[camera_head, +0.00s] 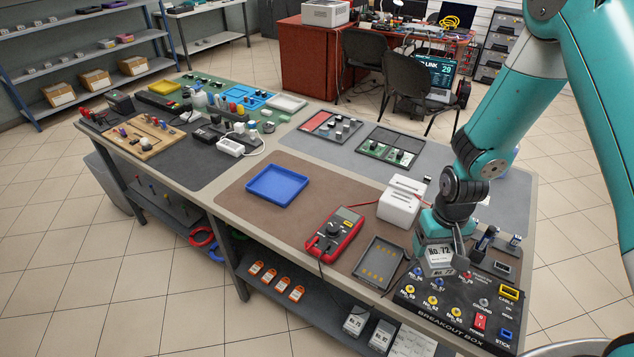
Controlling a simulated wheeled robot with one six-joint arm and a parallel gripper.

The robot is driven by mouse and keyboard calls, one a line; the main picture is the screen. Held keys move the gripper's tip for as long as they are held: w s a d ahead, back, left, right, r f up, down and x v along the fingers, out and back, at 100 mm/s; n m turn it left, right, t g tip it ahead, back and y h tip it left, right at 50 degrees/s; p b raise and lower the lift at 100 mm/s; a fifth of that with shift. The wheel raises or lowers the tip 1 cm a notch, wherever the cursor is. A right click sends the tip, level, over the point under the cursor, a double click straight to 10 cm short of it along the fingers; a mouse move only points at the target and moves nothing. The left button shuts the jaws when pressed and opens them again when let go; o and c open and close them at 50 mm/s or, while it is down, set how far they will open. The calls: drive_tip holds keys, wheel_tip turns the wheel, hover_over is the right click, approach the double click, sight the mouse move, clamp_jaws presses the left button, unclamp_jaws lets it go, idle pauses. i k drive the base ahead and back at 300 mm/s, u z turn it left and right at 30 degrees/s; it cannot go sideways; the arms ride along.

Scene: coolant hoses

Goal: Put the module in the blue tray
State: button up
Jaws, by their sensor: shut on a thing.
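The blue tray (277,186) lies empty on the brown mat, left of the middle of the workbench. My gripper (438,243) is at the right part of the bench, pointing down, and is shut on a grey-white module (440,262) with a label that reads "No. 72". The module is over or at the back left edge of the black breakout box (445,312). I cannot tell whether it touches the box. My gripper hides the module's top and part of the bench behind it.
A red multimeter (335,235), a dark grey tray (380,263) and a white two-slot unit (401,200) stand between my gripper and the blue tray. The brown mat around the blue tray is mostly clear. Other labelled modules (357,320) lie on the lower shelf.

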sight(279, 185)
drive_tip(key=u, duration=0.8)
drive_tip(key=k, duration=1)
drive_tip(key=u, duration=1.15)
drive_tip(key=i, duration=1.85)
drive_tip(key=z, duration=1.2)
drive_tip(key=i, duration=1.2)
drive_tip(key=z, duration=1.35)
drive_tip(key=i, duration=0.3)
drive_tip(key=z, duration=0.05)
